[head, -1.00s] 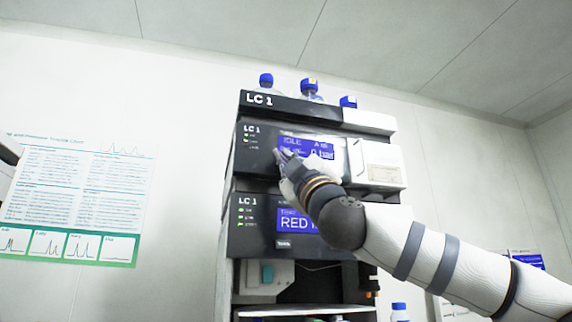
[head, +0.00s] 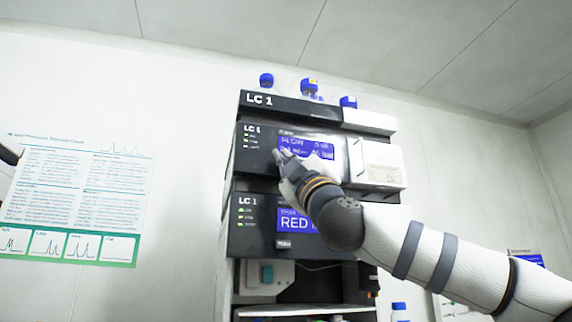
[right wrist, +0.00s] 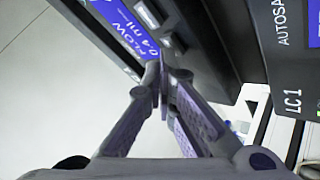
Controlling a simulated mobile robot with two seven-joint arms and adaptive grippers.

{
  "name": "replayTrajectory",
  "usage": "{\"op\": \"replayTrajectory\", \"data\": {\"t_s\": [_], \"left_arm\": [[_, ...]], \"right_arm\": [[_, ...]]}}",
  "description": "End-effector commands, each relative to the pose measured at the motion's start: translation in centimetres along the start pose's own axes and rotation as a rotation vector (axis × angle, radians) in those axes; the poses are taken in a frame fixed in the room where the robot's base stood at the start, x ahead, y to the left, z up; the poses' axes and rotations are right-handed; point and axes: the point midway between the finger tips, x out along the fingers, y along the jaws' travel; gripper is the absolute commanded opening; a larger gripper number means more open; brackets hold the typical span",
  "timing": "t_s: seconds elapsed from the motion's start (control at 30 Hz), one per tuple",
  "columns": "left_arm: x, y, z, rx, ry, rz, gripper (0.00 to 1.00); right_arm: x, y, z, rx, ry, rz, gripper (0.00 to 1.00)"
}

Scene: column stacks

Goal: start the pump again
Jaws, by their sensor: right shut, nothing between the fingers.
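The pump (head: 262,172) is the dark-fronted module under the top tray of the LC 1 stack. Its blue display (head: 320,149) is lit, partly hidden by my right gripper (head: 281,155), and its text is hard to read in the head view. In the right wrist view the display (right wrist: 128,35) shows "FLOW" and "0.4 ml". Small grey buttons (right wrist: 148,14) sit beside the display there. My right gripper is shut and empty, its fingertips (right wrist: 164,68) at the pump's front near the buttons. I cannot tell whether they touch. My left gripper is out of view.
Below the pump is a module with a "RED" display (head: 294,220). Blue-capped bottles (head: 309,86) stand on top of the stack. A printed chart (head: 75,200) hangs on the wall at left. The space between chart and stack is clear.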

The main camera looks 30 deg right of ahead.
Motion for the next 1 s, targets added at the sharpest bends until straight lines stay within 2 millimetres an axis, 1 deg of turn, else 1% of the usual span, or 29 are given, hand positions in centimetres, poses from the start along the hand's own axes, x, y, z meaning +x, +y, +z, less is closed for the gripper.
{"op": "replayTrajectory", "data": {"t_s": [0.2, 0.53, 1.0], "left_arm": [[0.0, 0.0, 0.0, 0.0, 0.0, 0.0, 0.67], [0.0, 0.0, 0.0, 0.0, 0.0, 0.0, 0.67], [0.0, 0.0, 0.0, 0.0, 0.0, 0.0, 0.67]], "right_arm": [[-0.9, 0.6, -0.6, 0.001, 0.001, 0.001, 0.0], [-1.1, 0.8, -0.8, 0.0, 0.001, 0.001, 0.0], [-4.2, 3.0, -3.0, -0.001, 0.001, 0.001, 0.0]]}}
